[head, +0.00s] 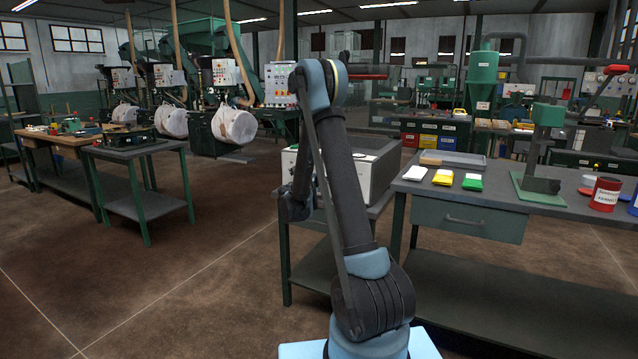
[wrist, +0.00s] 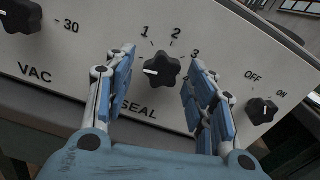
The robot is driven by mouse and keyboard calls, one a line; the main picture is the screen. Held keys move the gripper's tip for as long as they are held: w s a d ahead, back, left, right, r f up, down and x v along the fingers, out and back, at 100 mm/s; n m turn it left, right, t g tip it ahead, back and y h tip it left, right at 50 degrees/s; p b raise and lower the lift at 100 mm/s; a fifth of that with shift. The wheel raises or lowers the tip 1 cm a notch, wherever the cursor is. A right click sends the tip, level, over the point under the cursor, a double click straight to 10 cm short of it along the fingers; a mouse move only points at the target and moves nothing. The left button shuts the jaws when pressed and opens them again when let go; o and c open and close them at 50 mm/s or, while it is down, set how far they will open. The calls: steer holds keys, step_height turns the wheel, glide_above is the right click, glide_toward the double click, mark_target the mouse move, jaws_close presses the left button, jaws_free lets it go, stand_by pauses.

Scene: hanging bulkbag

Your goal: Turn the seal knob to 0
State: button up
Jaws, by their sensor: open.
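The seal knob (wrist: 161,70) is a black lobed knob on a pale panel, above the word SEAL. Its white pointer mark is toward the left. The numbers 1, 2 and 3 show around its upper side; any 0 mark is hidden, perhaps behind the left finger. My gripper (wrist: 160,57) is open, with one blue finger on each side of the knob. Gaps show between the fingers and the knob. In the head view the panel belongs to a grey box-shaped machine (head: 377,165), partly behind my arm; the knob is not visible there.
A VAC knob (wrist: 20,16) lies to the left and an OFF/ON knob (wrist: 262,110) to the right on the same panel. In the head view, a green workbench (head: 478,202) with coloured packets and a press stands right of the machine. Open floor lies to the left.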

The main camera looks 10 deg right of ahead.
steer(key=shift+s, duration=0.1)
steer(key=v, duration=1.1)
steer(key=shift+s+a, duration=0.25)
steer(key=shift+s, duration=0.05)
steer(key=s+d+r+m+g+y, duration=0.15)
steer(key=s+d+m+g, duration=0.25)
steer(key=s+d+m, duration=0.5)
steer(key=s+d+m+g+y, duration=0.2)
steer(key=s+d+m+g, duration=0.4)
steer(key=s, duration=0.5)
steer(key=s+a+f+m+y, duration=0.2)
steer(key=s+m, duration=0.3)
steer(key=s, duration=0.4)
steer(key=s+a+f+m+g+y, duration=0.1)
steer(key=s+a+f+m+y, duration=0.1)
steer(key=s+m, duration=0.3)
steer(key=s+a+f+m+g+y, duration=0.1)
steer(key=s+a+f+m+y, duration=0.2)
steer(key=s, duration=1)
steer(key=a+f+m, duration=0.1)
steer(key=m, duration=0.1)
steer(key=shift+f+m, duration=0.2)
steer(key=shift+m, duration=0.2)
